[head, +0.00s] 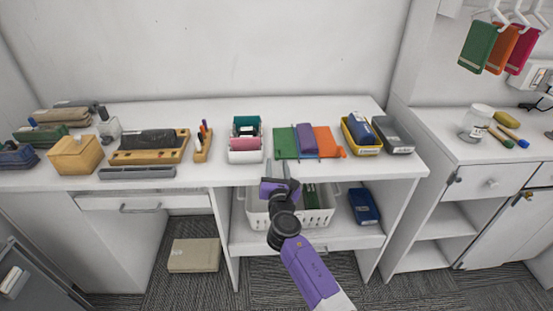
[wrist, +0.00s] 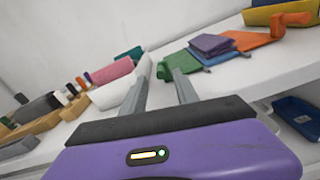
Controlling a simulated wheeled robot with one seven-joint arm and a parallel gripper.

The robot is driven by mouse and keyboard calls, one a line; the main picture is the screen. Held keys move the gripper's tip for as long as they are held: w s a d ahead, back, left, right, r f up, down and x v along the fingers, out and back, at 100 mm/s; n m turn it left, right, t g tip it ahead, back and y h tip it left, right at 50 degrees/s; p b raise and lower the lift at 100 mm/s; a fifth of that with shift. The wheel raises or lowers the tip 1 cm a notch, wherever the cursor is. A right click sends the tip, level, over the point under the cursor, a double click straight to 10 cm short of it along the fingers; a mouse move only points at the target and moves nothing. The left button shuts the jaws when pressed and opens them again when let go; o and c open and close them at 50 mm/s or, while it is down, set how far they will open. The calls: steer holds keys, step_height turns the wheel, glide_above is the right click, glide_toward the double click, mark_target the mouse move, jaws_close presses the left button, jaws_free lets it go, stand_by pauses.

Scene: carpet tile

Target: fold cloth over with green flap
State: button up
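A cloth with three coloured parts lies on the white worktop in the head view: a green flap (head: 286,143) on the left, a purple part (head: 306,140) in the middle and an orange part (head: 326,141) on the right. In the wrist view the green flap (wrist: 181,62) lies just beyond the right finger, with the purple part (wrist: 212,45) and orange part (wrist: 250,40) farther right. My gripper (head: 280,168) is at the worktop's front edge, just in front and left of the green flap.
A white holder with pink and teal items (head: 245,140) stands left of the cloth. A yellow bin (head: 362,134) and grey bin (head: 393,136) stand to its right. A white basket (head: 318,214) and blue box (head: 364,206) sit on the shelf below. Worktop behind the cloth is clear.

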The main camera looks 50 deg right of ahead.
steer(key=shift+v, duration=1.3)
